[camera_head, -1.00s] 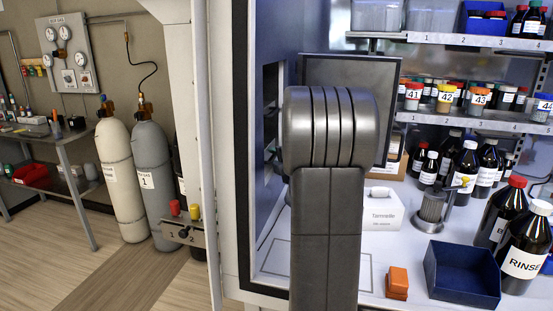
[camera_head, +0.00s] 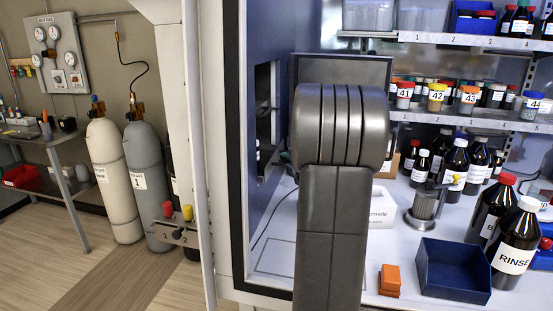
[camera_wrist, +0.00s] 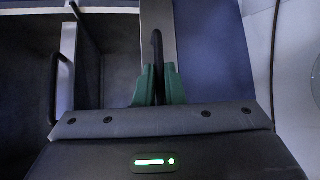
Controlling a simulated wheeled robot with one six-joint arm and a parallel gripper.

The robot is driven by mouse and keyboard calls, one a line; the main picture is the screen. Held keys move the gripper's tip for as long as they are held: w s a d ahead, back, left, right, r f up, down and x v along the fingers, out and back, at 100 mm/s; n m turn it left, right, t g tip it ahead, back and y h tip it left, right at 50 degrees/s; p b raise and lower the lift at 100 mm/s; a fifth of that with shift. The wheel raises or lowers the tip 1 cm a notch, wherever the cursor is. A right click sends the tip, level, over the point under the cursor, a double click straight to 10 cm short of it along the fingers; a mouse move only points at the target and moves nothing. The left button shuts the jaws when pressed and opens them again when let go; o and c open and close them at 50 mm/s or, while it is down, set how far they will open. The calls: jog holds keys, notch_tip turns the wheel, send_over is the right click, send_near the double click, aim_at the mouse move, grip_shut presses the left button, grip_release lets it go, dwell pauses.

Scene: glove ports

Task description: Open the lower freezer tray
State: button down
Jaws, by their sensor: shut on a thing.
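My gripper (camera_wrist: 159,86) shows in the wrist view with its green fingers closed around a dark bar handle (camera_wrist: 157,44). The handle stands on a narrow grey tray front (camera_wrist: 159,13). I take this to be a freezer tray; the view does not make clear whether it is the lower one. A second dark handle (camera_wrist: 53,88) is on another light grey front (camera_wrist: 68,65) to the left, apart from my gripper. Between the two fronts is a dark hollow (camera_wrist: 115,65). In the head view my arm hides my gripper, and the trays cannot be made out.
A blue wall with a dark opening (camera_head: 264,120) stands left of my arm. To the right are an orange block (camera_head: 390,279), a blue open box (camera_head: 455,288), a RINSE bottle (camera_head: 514,250) and shelves of bottles. Gas cylinders (camera_head: 147,180) stand outside at left.

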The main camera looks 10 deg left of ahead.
jog(key=d, duration=0.8)
jog(key=shift+s+d, duration=0.15)
jog(key=shift+d, duration=0.05)
jog(key=c, duration=1.5)
grip_release()
jog(key=v, duration=1.3)
jog(key=shift+s+d+r+b, duration=0.1)
jog(key=shift+s+d+b, duration=0.15)
jog(key=shift+b, duration=0.15)
